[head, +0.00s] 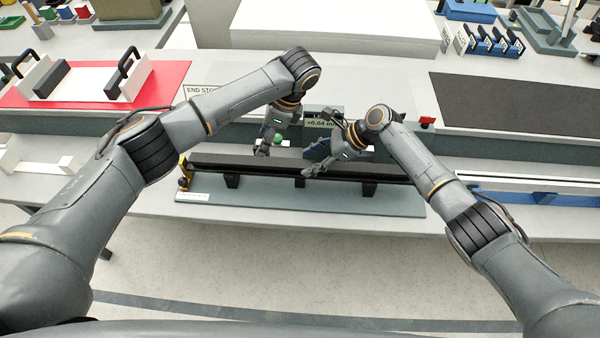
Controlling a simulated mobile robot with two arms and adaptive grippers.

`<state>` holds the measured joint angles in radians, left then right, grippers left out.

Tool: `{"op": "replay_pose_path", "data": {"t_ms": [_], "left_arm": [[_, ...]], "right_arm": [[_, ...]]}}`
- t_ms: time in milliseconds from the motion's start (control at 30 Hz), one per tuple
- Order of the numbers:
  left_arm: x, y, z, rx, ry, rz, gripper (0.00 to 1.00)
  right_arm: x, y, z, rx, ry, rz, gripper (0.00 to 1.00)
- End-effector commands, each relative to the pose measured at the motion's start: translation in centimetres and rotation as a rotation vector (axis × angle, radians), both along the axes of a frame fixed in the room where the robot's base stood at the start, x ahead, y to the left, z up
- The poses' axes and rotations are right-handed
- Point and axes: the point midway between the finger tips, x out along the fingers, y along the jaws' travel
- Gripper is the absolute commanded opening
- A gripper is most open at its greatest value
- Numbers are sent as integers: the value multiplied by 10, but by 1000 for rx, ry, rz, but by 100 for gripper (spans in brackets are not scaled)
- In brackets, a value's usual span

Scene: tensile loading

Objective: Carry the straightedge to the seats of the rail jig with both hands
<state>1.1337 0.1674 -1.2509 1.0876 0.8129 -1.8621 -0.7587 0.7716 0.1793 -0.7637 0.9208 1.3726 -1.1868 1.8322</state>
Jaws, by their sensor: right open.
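A long black bar (270,171) lies level along several dark supports on a grey-green base plate (330,205). This looks like the rail jig, with a yellow post (183,172) at its left end. I cannot tell whether the bar is the straightedge or the jig's own rail. My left gripper (270,140) hangs just behind the bar, left of its middle. Its finger gap is unclear. My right gripper (320,145) is open and empty, with one finger low near the bar's middle. The two grippers are close together but apart, and they hide what lies behind them.
A red mat (170,82) at left bears pale blocks with black handles (123,70). A dark mat (520,103) and a pale rail on a blue base (530,183) lie at right.

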Motion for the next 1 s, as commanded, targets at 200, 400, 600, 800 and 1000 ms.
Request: {"op": "replay_pose_path", "data": {"t_ms": [200,400,600,800,1000], "left_arm": [[0,0,0,0,0,0,54],[0,0,-1,0,0,0,54],[0,0,-1,0,0,0,54],[0,0,-1,0,0,0,54],[0,0,-1,0,0,0,54]], "right_arm": [[1,-34,33,-2,-4,-1,54],[1,-50,50,-1,-1,0,54],[0,-54,54,-1,-1,0,54],[0,-54,54,0,-1,0,54],[0,-54,54,0,-1,1,54]]}}
